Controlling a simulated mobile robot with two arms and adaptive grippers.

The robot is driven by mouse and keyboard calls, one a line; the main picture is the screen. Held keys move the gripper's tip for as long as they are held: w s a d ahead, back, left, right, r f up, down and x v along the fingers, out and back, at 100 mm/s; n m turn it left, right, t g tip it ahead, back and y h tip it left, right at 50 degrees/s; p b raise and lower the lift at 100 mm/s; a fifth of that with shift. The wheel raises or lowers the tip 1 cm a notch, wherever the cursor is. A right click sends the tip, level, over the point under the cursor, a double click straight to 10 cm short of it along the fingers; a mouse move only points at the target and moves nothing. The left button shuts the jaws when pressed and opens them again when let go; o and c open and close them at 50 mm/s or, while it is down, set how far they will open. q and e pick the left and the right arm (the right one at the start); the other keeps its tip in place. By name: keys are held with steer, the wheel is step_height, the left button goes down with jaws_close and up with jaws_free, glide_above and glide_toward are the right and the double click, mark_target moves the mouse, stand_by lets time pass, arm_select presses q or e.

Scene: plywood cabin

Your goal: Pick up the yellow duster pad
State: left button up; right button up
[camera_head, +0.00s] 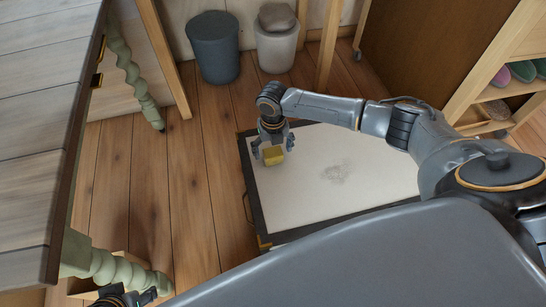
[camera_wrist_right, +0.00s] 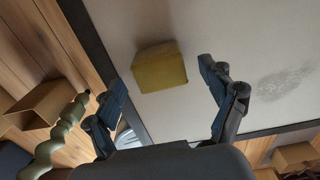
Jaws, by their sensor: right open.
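The yellow duster pad (camera_head: 274,157) is a small block on the white board near its left edge. It also shows in the right wrist view (camera_wrist_right: 160,70), between and just beyond my open fingers. My right gripper (camera_head: 273,148) is open above the pad, a finger to each side; in the wrist view (camera_wrist_right: 161,76) a gap shows between each finger and the pad. Nothing is held in it. My left gripper (camera_head: 132,296) is only partly in view at the bottom left, and its jaw state is unclear.
The white board (camera_head: 310,195) has a dark frame and a grey smudge (camera_head: 336,173). A wooden table (camera_head: 35,130) with turned green legs stands at the left. Two bins (camera_head: 214,48) (camera_head: 277,42) stand behind, a shoe shelf (camera_head: 500,75) at the right.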

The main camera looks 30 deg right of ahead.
steer(key=shift+f, duration=0.9)
steer(key=shift+r, duration=0.1)
steer(key=shift+c, duration=0.2)
steer(key=c, duration=1.1)
